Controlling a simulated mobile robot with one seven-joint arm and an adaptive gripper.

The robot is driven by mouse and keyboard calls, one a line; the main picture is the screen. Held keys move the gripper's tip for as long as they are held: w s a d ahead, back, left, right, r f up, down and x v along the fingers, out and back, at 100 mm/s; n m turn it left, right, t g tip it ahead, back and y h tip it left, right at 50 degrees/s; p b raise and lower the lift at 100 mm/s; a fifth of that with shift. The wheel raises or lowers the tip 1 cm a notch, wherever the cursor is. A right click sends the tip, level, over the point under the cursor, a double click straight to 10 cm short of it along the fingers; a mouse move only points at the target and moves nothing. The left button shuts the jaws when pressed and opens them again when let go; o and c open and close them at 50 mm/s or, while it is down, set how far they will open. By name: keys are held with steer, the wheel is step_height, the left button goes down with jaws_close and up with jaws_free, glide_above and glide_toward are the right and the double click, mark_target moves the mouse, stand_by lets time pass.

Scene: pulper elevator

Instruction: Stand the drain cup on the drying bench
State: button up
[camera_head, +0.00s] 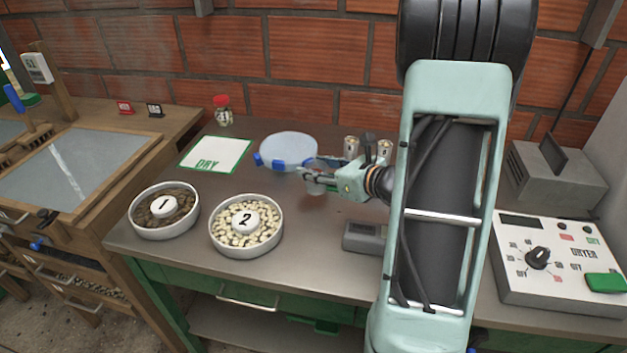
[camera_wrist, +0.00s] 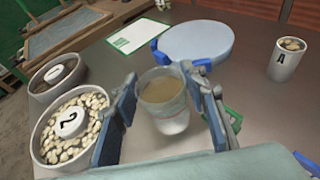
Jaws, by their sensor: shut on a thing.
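My gripper (camera_wrist: 170,128) is shut on the drain cup (camera_wrist: 165,98), a small clear cup with a brownish top, held upright between blue finger pads in the wrist view. In the head view my gripper (camera_head: 318,180) holds the cup (camera_head: 316,187) over the metal bench (camera_head: 290,215), right of the pan marked 2. The wrist view does not show clearly whether the cup touches the bench top. A green-edged white mat marked DRY (camera_head: 215,154) lies flat and bare at the bench's back left.
A pale blue round lid-like disc (camera_head: 288,150) with blue tabs lies behind my gripper. Pan 1 (camera_head: 163,210) and pan 2 (camera_head: 245,228) hold beans at the front left. A cup marked A (camera_wrist: 287,62) stands at right. A red-capped jar (camera_head: 222,110) stands behind the mat.

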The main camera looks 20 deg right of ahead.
steer(key=f, duration=0.3)
steer(key=shift+w+a+f+b, duration=0.2)
steer(key=shift+w+a+b, duration=0.1)
steer(key=shift+w, duration=0.1)
steer(key=shift+d+f, duration=0.1)
steer(key=shift+f, duration=0.2)
steer(key=shift+f+b, duration=0.2)
steer(key=shift+b, duration=0.1)
steer(key=o, duration=1.2)
steer(key=shift+c, duration=0.2)
steer(key=shift+r, duration=0.1)
